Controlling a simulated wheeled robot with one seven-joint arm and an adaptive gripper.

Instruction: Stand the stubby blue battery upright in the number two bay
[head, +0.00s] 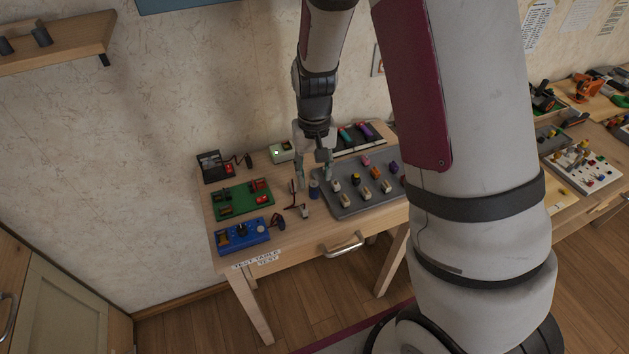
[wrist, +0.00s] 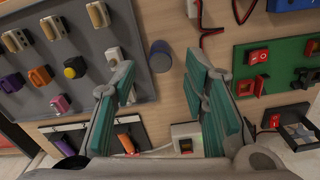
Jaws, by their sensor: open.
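A short blue cylinder, the stubby blue battery (head: 314,189), appears to stand upright on the wooden table, just left of the grey tray. In the wrist view the battery (wrist: 161,62) shows beyond and between my fingertips, apart from both. My gripper (head: 314,174) is open and empty above it, fingers pointing down; its teal-padded fingers also show in the wrist view (wrist: 162,72). A dark holder with bays (head: 342,151) sits at the table's back, holding coloured cylinders. It shows partly in the wrist view (wrist: 101,142). I cannot read any bay number.
A grey tray (head: 346,213) with several coloured pieces lies right of the battery. A green board (head: 229,206), a blue box (head: 240,236) and a black device (head: 211,167) stand left. Wires lie near the battery.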

